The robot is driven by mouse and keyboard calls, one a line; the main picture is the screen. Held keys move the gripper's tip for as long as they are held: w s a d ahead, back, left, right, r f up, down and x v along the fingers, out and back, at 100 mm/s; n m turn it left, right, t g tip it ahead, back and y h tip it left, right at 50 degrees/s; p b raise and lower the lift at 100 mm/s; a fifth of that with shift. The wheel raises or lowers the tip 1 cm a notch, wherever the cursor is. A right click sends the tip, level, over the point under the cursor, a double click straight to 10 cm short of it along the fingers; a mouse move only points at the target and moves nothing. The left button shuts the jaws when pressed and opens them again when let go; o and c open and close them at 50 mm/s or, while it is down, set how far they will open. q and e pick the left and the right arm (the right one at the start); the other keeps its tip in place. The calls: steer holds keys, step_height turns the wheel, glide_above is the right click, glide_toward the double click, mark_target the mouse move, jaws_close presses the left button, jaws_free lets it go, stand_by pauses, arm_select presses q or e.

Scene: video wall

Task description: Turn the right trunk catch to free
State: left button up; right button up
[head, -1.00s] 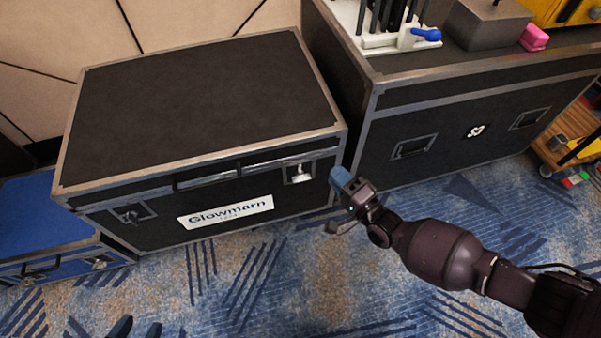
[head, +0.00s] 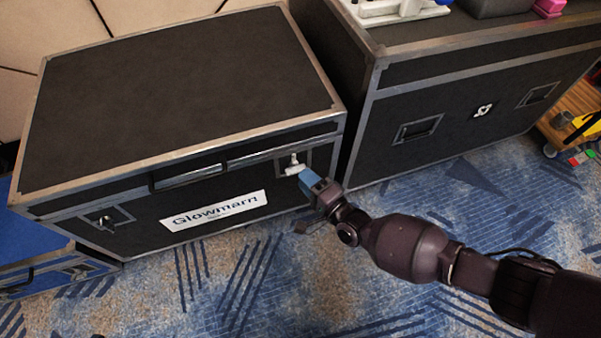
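The black trunk (head: 175,95) with metal edges and a "Glowmarn" label (head: 213,210) stands on the carpet, lid down. Its right catch (head: 294,163) is a silver piece in a recessed plate on the front, near the right corner. The left catch (head: 107,221) sits in a similar plate at the front left. My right gripper (head: 305,178), with blue fingertips, is right at the lower right of the right catch. Its fingers partly overlap the catch plate; I cannot tell whether they touch the catch or how far apart they are. My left gripper is not clearly visible.
A larger black case (head: 450,130) with recessed handles stands close on the right, with items on top. A blue case (head: 45,262) is at the left. Patterned carpet (head: 250,290) in front is free. A wooden cart (head: 570,135) is at far right.

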mark_target(295, 168)
steer(key=shift+x, duration=1.3)
jaws_close()
